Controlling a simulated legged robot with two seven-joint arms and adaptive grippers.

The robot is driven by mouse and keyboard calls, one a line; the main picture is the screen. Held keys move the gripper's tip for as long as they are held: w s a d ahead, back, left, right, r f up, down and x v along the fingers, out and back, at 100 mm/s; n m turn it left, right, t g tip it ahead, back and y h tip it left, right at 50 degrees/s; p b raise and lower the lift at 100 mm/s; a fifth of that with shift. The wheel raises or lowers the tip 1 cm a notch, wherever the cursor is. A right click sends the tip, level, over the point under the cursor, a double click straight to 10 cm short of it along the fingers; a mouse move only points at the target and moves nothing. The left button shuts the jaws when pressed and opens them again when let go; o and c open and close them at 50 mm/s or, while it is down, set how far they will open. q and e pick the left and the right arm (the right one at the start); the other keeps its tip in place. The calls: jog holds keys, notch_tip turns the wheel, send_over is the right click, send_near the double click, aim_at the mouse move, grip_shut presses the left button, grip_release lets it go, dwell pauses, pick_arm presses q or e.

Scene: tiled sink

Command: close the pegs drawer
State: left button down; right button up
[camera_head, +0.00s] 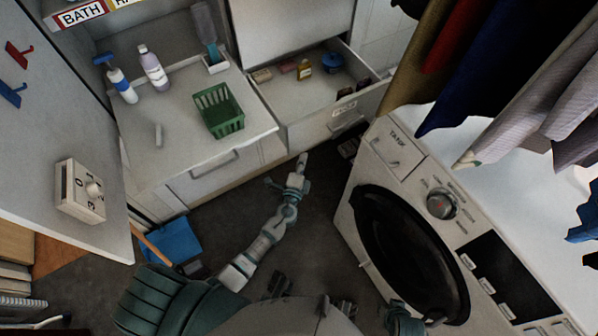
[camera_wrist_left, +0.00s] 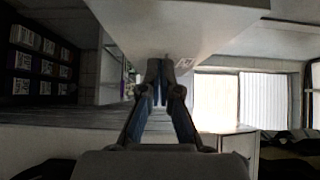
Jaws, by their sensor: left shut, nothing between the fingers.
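The drawer (camera_head: 308,127) stands pulled open from the white cabinet, with a small label on its front that is too blurred to read surely. It holds a blue item (camera_head: 333,62), a yellowish bottle (camera_head: 304,69) and some small boxes. My left gripper (camera_head: 302,160) is shut and empty, just in front of and below the drawer front; I cannot tell whether it touches. In the left wrist view its closed fingers (camera_wrist_left: 159,72) point toward a pale panel (camera_wrist_left: 170,25) with a small label.
A washing machine (camera_head: 384,208) stands close to the right of the drawer, with clothes (camera_head: 470,60) hanging above. At left, a counter holds a green basket (camera_head: 218,110) and bottles (camera_head: 153,68). A blue bin (camera_head: 173,240) stands on the floor. Dark floor is free around my arm.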

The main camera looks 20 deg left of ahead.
aim_at(300, 141)
pick_arm(q)
jog(key=shift+w+a, duration=0.65)
jog(key=shift+w, duration=0.3)
jog(key=shift+w+a, duration=0.6)
jog(key=shift+w, duration=0.3)
pick_arm(e)
jog(key=shift+s+d+f, duration=0.1)
jog(key=shift+s+d, duration=0.15)
jog(key=shift+d, duration=0.25)
pick_arm(q)
jog(key=shift+w+a, duration=0.1)
jog(key=shift+a, duration=0.25)
pick_arm(e)
jog(key=shift+a, duration=0.3)
